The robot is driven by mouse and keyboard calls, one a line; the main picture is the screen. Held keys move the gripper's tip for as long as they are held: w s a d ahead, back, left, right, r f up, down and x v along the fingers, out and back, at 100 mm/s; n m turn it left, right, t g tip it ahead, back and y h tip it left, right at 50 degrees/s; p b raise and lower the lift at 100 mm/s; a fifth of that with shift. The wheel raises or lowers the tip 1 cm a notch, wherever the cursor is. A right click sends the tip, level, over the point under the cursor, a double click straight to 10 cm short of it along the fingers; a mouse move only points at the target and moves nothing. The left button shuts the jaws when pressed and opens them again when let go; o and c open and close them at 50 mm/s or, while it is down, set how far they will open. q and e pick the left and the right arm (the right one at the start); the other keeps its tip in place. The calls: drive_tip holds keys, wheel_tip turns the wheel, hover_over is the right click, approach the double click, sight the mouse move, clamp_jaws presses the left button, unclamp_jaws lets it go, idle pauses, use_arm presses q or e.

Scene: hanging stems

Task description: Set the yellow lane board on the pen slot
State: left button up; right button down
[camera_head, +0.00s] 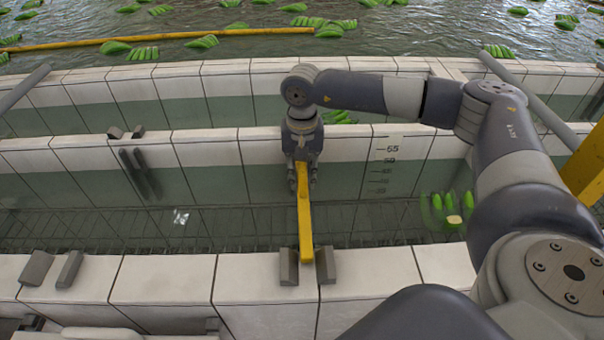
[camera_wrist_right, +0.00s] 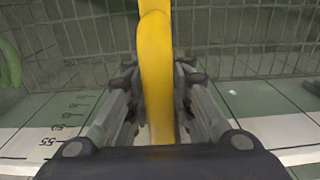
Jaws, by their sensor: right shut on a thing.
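The yellow lane board (camera_head: 305,222) is a long narrow bar spanning the water channel from the far wall side toward me. My right gripper (camera_head: 303,178) is shut on its far part, near the far wall. The wrist view also shows the board (camera_wrist_right: 155,70) between the fingers of my right gripper (camera_wrist_right: 158,105). The board's near end lies between two grey slot blocks, the left one (camera_head: 288,267) and the right one (camera_head: 325,266), on the near wall. I cannot tell whether it is seated there. Any slot at the far end is hidden by my gripper. My left gripper is out of view.
Another pair of grey blocks (camera_head: 70,268) stands on the near wall at left, with matching blocks (camera_head: 138,131) on the far wall. Green fruit bunches (camera_head: 447,210) float right of the board. A yellow post (camera_head: 585,165) stands at the right edge.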

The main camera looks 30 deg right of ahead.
drive_tip(key=shift+f, duration=0.1)
drive_tip(key=c, duration=1.3)
unclamp_jaws()
drive_tip(key=o, duration=1.3)
drive_tip(key=shift+r+p, duration=2.8)
drive_tip(key=shift+r, duration=2.2)
